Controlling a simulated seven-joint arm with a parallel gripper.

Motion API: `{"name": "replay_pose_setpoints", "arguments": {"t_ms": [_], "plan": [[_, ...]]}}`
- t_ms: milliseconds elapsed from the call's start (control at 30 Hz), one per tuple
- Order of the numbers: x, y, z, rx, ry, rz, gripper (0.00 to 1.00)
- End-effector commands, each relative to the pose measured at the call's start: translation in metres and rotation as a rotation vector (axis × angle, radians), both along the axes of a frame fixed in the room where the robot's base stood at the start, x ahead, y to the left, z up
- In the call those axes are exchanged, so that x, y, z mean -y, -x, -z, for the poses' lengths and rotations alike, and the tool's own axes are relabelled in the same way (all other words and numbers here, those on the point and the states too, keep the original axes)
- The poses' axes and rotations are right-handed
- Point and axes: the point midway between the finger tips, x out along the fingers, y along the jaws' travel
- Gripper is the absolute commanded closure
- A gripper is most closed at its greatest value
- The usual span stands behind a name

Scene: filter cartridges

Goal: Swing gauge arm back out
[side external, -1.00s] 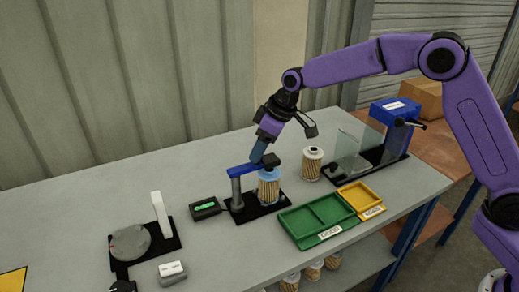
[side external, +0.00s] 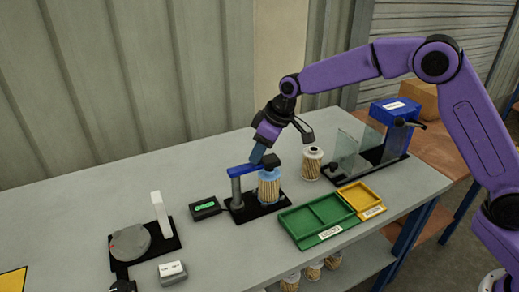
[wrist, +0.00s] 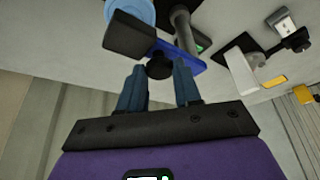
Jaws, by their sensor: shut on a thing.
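The gauge arm is a blue bar (side external: 245,169) on a grey post (side external: 236,192), with a black head (side external: 271,161) over a filter cartridge (side external: 268,190) with a light blue top. The cartridge stands upright on the black gauge base (side external: 240,213). My gripper (side external: 262,158) comes down from behind onto the bar. In the wrist view the arm's black knob (wrist: 159,68) sits between my two blue fingers, which are shut on it. The blue bar also shows there (wrist: 180,54). The exact finger contact is hidden in the side view.
A small display (side external: 205,208) with green lettering is left of the gauge. Another cartridge (side external: 311,168) stands to the right. Green (side external: 293,221) and yellow (side external: 371,199) trays lie in front. A clear-shielded fixture (side external: 385,155) is at right, a round dial device (side external: 130,243) at left.

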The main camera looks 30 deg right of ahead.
Motion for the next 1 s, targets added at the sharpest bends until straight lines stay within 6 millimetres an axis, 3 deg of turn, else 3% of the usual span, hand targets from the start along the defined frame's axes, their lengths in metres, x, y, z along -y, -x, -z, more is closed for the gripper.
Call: {"name": "replay_pose_setpoints", "arguments": {"t_ms": [367,1000], "plan": [[-0.005,0.016,-0.001,0.002,0.000,0.219,1.00],[-0.029,0.048,-0.001,0.003,0.002,0.813,1.00]]}}
